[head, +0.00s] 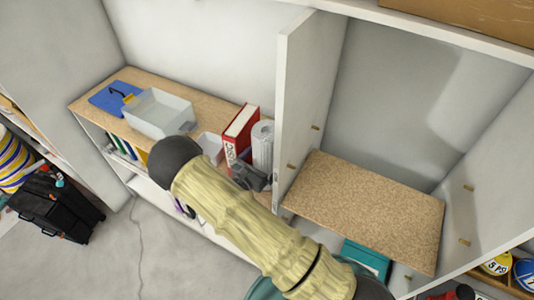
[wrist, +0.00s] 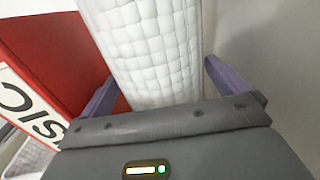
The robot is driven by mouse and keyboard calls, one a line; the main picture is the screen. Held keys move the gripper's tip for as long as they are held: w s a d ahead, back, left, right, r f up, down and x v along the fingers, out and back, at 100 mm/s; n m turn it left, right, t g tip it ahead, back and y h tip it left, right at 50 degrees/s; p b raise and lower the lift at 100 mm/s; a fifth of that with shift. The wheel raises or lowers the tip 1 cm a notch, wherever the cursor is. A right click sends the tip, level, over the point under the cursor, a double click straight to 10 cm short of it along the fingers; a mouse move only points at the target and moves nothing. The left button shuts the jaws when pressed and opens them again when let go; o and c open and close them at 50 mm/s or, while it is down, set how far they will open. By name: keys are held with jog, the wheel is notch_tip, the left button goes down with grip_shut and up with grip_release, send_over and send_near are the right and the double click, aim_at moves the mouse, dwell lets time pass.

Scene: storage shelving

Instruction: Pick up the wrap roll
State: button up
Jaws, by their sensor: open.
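The wrap roll (head: 262,145) is a white, quilted-looking cylinder standing upright on the wooden shelf, between a red binder and a white upright panel. In the wrist view the wrap roll (wrist: 148,50) fills the upper middle. My gripper (head: 254,178) is in front of the roll's lower part in the head view. In the wrist view my gripper (wrist: 160,84) has its two purple fingers apart, one on each side of the roll. The gripper is open; I cannot tell whether a finger touches the roll. The roll's base is hidden.
The red binder (head: 240,124) stands close on the roll's left; it also shows in the wrist view (wrist: 62,50). The white panel (head: 305,90) is close on its right. A clear bin (head: 160,115) and a blue clipboard (head: 108,98) lie further left. The right shelf board (head: 365,205) is bare.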

jog(key=shift+w+d+r, duration=0.1)
jog(key=shift+w+d, duration=0.25)
jog(key=shift+w, duration=0.05)
jog(key=shift+d, duration=0.1)
jog(key=shift+w, duration=0.1)
jog(key=c, duration=0.9)
jog(key=shift+o, duration=0.2)
jog(key=shift+r, duration=0.15)
